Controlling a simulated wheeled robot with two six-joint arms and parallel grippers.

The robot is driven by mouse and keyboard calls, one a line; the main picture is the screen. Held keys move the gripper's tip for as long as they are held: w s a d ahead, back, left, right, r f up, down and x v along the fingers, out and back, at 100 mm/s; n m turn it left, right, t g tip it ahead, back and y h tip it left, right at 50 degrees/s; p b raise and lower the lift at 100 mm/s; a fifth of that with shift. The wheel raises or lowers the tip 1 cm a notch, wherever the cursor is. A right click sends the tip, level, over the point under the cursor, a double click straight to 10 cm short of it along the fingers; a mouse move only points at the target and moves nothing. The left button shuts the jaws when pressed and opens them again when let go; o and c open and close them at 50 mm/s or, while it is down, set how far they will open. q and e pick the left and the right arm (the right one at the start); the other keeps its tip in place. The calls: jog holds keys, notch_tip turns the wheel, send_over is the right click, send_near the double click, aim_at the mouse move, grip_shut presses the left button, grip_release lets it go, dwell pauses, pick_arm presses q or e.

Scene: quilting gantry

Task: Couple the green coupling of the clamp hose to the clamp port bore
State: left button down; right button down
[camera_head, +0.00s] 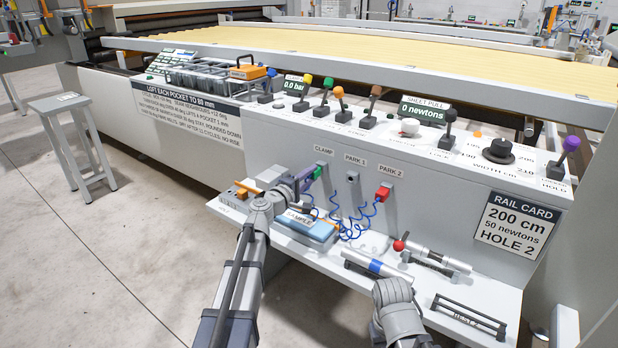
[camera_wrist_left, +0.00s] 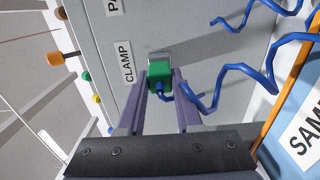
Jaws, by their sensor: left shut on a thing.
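My left gripper (camera_head: 303,181) is shut on the green coupling (camera_wrist_left: 160,72), with its purple fingers on either side of it. In the head view the green coupling (camera_head: 318,172) shows just past the fingertips, below the CLAMP label. A blue coiled hose (camera_wrist_left: 200,100) runs from the coupling's near end. The grey clamp port (camera_wrist_left: 158,57) is directly behind the coupling in the left wrist view. The coupling is at or against the port face; its bore is hidden, so I cannot tell how far in it is. My right gripper is not in view; only part of that arm shows.
Right of CLAMP are the PARK 1 port (camera_head: 352,177) and a red coupling (camera_head: 383,192) at PARK 2. The shelf below holds a blue sample block (camera_head: 318,232), an orange-topped item, metal bars and a black rest (camera_head: 468,318). Coiled blue hoses hang above the shelf.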

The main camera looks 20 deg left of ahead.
pick_arm(q)
jog(key=shift+w+d, duration=0.1)
jog(key=shift+w, duration=0.15)
jog(key=shift+w+d, duration=0.1)
jog(key=shift+w, duration=0.1)
jog(key=c, duration=0.5)
grip_release()
jog(key=shift+s, duration=0.15)
jog(key=v, duration=0.7)
jog(key=shift+s, duration=0.25)
jog(key=shift+a, duration=0.2)
